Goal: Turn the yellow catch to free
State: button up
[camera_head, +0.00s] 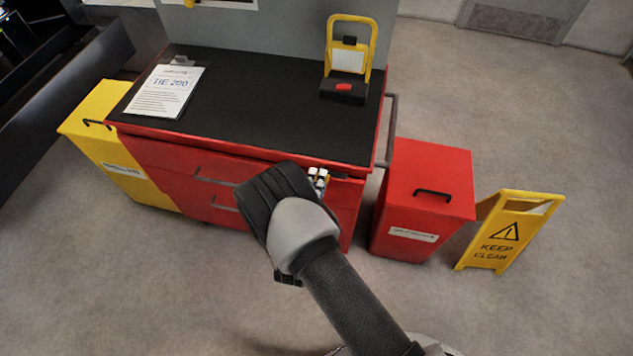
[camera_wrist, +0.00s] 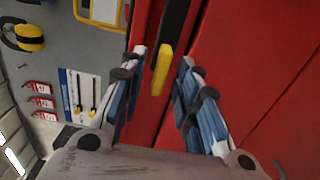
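The yellow catch (camera_wrist: 162,70) is a short yellow bar on a dark strip in the red cabinet front (camera_wrist: 252,70). In the wrist view it lies nearly upright, leaning slightly. My gripper (camera_wrist: 163,58) is open, with one blue-and-white finger on each side of the catch. A gap shows between the catch and each finger; I cannot tell how far the tips are from the front. In the head view my gripper (camera_head: 318,178) is at the right part of the red cabinet (camera_head: 150,152), just below its top edge. The catch is hidden there.
A yellow bin (camera_head: 95,143) stands left; a red bin (camera_head: 425,175) and yellow floor sign (camera_head: 505,235) stand right. Open floor (camera_head: 120,270) lies in front.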

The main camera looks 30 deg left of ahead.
jog(key=v, duration=1.2)
dwell(0.4)
